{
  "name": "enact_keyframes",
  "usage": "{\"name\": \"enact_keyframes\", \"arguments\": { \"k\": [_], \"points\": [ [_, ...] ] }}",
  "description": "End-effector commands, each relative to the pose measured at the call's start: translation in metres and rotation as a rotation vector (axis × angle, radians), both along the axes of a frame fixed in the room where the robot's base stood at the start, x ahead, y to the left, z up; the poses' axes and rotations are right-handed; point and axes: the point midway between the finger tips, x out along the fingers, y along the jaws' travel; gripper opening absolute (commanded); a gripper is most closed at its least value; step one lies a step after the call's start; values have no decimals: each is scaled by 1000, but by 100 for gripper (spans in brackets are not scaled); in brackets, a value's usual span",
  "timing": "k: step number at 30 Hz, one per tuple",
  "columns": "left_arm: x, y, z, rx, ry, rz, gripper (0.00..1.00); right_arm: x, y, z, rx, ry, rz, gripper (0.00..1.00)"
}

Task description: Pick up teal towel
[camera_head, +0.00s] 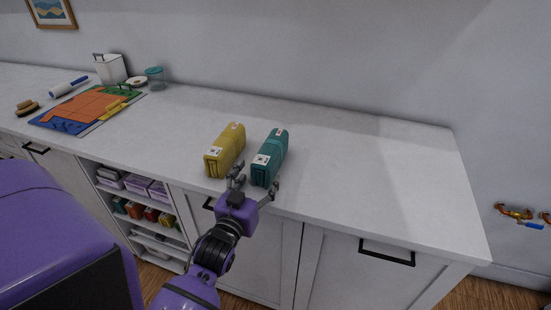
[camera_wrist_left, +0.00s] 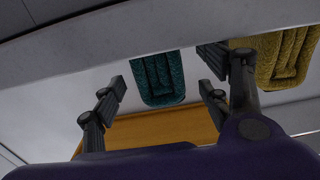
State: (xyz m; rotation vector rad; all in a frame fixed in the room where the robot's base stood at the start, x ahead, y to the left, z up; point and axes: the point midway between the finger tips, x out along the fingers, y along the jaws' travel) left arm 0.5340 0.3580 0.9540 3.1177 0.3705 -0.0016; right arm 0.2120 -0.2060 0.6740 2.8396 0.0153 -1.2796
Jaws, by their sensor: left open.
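The teal towel (camera_head: 270,158) is a folded, bound bundle with a white label, lying on the white countertop near its front edge. It also shows in the left wrist view (camera_wrist_left: 158,78), end on, between the two fingers. My left gripper (camera_head: 256,179) is open and empty at the near end of the teal towel, with one finger towards each side of it. In the left wrist view the open fingers (camera_wrist_left: 161,84) show with nothing held. I cannot tell whether a finger touches the towel. My right gripper is in neither view.
A similar yellow towel (camera_head: 225,149) lies close to the left of the teal one, near my left finger. The countertop (camera_head: 380,180) is clear to the right. A colourful mat (camera_head: 88,107), lint roller (camera_head: 68,86), brush (camera_head: 27,108), white bin (camera_head: 110,69) and jar (camera_head: 154,78) stand far left.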

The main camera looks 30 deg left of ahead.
Motion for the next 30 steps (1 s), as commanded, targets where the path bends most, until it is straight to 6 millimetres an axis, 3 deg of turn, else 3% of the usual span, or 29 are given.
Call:
{"name": "enact_keyframes", "arguments": {
  "k": [15,24,30],
  "points": [
    [66,14,4,1,-6,-2,69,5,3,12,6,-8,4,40],
    [72,16,1,1,-3,-1,69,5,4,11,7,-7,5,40],
    [71,16,1,1,-3,-1,45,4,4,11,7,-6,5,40]
  ]
}}
